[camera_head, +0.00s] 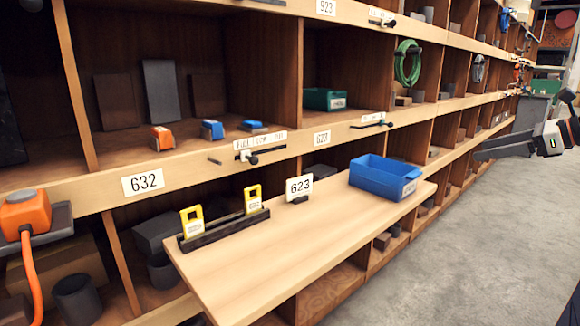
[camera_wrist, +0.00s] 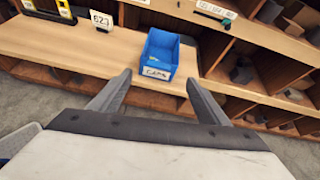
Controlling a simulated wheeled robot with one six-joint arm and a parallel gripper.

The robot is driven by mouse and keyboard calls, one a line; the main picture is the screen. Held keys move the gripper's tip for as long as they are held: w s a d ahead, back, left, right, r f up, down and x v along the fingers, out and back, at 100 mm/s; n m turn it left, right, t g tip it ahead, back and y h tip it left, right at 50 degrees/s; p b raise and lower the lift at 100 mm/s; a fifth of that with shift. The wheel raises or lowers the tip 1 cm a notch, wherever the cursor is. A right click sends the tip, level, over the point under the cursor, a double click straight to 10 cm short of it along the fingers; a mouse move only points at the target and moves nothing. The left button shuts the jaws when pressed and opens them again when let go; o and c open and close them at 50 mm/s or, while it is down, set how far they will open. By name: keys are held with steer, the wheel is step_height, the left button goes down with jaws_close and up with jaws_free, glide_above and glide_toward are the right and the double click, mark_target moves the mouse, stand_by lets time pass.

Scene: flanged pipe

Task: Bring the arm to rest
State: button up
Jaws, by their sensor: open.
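My gripper (camera_wrist: 150,88) shows in the wrist view with its two grey fingers spread apart and nothing between them. In the head view my gripper (camera_head: 482,148) is at the right, over the grey floor and clear of the shelves. It points left toward the shelf front. A blue bin (camera_head: 385,178) stands on the pull-out wooden board, to the left of and lower than my gripper in the head view. The same bin (camera_wrist: 158,54) shows just beyond the fingertips in the wrist view, apart from them.
The wooden board (camera_head: 290,250) juts out from the shelving and carries a black rack (camera_head: 225,230) with two yellow tags, and a 623 sign (camera_head: 299,188). Shelf compartments with small items run along the left. The grey floor (camera_head: 470,240) at the right is clear.

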steer(key=s+a+f+n+g+h, duration=0.1)
steer(key=s+a+f+n+g, duration=0.2)
steer(key=a, duration=0.4)
steer(key=s+a+f+n+h, duration=0.1)
steer(key=s+a+f+n, duration=0.35)
steer(key=a+f, duration=0.2)
steer(key=s+a+f+n+g+h, duration=0.1)
steer(key=s+a+f+n+g, duration=0.2)
steer(key=a, duration=0.5)
steer(key=s+a+f+n+h, duration=0.2)
steer(key=s+f+n, duration=0.5)
steer(key=s+n, duration=0.1)
steer(key=s+a+f+n+h, duration=0.2)
steer(key=s+f+n, duration=0.6)
steer(key=shift+a+f+n+t+h, duration=0.15)
steer(key=shift+a+n+t+h, duration=0.2)
steer(key=shift+t+h, duration=0.05)
steer(key=shift+s, duration=0.1)
steer(key=shift+c, duration=0.7)
